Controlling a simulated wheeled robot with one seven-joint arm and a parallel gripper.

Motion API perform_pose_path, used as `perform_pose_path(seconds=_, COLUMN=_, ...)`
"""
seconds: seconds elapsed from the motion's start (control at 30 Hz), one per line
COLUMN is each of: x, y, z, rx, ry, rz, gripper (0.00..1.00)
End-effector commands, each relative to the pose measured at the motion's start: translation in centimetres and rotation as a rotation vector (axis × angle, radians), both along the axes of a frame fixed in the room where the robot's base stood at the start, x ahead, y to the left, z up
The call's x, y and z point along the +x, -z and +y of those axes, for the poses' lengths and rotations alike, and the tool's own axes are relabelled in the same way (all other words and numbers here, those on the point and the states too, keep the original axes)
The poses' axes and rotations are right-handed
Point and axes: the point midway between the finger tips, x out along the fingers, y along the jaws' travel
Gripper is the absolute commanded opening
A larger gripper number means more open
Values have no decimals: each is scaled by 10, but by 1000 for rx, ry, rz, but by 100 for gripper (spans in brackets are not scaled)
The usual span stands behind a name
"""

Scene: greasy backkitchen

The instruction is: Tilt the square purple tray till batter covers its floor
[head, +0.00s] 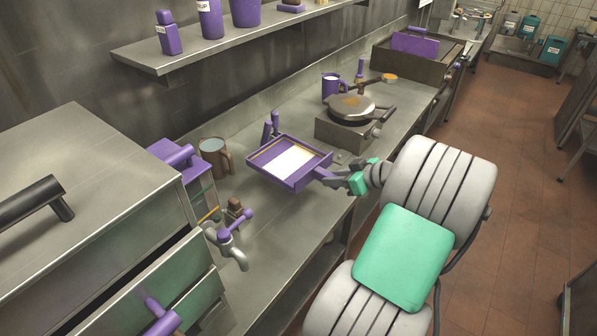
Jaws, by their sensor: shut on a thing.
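The square purple tray (268,179) is in the middle of the head view, at the counter's front half. My gripper (328,178) is shut on the tray's right side, where a short purple handle sticks out. The tray seems to be held above the counter, and I cannot tell how far it is tilted. A white patch (289,160) covers much of its floor toward the middle and right. A tan strip shows along the back and left of the floor. I cannot tell for sure which of the two is batter.
A brown mug (214,157) and a purple-sided box (186,167) stand left of the tray. A round hot plate (351,107) on a grey base and a purple mug (332,85) stand behind it to the right. A tap (230,240) is nearer, front left.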

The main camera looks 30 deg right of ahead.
Motion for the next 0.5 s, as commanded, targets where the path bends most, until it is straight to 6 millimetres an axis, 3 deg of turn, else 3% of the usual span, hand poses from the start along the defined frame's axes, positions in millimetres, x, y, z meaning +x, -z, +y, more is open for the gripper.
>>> perform_pose_path(seconds=0.5, x=0, y=4, z=-1, rx=20, ry=2, rz=-75, gripper=0)
